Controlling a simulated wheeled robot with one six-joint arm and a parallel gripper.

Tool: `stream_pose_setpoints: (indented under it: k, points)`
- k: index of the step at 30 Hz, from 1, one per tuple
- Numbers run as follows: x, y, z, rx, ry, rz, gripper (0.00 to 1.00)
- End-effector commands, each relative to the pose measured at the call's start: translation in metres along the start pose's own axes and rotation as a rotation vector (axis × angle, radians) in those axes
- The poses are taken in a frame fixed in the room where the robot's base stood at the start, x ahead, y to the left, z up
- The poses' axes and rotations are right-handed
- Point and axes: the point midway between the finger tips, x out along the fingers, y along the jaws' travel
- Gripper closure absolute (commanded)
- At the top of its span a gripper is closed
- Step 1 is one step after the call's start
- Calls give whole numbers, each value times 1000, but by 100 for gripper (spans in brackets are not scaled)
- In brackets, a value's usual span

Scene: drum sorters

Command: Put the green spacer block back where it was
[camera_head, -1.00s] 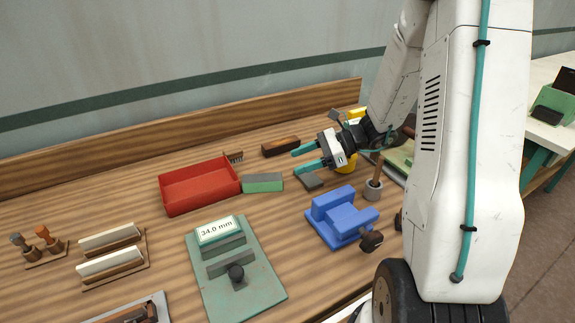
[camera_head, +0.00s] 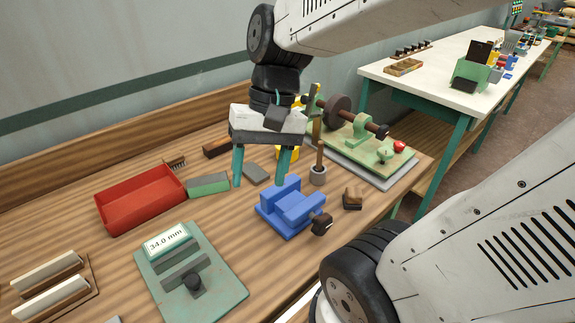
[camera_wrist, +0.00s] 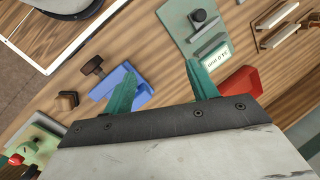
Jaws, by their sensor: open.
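The green spacer block (camera_head: 208,185), with a grey side, lies on the wooden bench against the right end of the red tray (camera_head: 140,200). My gripper (camera_head: 259,180) points down, open and empty, to the right of the block in the head view. Its left finger is a short way from the block. Its right finger overlaps the blue vise (camera_head: 290,210) in the picture. In the wrist view my open fingers (camera_wrist: 160,75) have bare bench between them. The blue vise (camera_wrist: 143,95) shows by one finger and the red tray (camera_wrist: 240,82) by the other; the green block cannot be made out there.
A green gauge plate reading 34.0 mm (camera_head: 210,287) stands at the front. A small grey slab (camera_head: 256,174) lies behind my fingers. Bench between gauge and vise is clear.

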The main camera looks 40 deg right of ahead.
Motion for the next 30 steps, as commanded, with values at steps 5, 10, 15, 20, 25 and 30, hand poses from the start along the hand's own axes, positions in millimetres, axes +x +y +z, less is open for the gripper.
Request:
stream_pose_setpoints:
  k: [5,10,15,20,25,30]
  points:
    - [-14,18,29,-243,141,153,42]
    - [-22,30,40,-372,221,244,42]
    - [-24,35,43,-411,246,275,42]
    - [-24,35,43,-411,246,275,42]
    - [-24,34,43,-409,245,274,42]
    - [-24,34,43,-409,245,274,42]
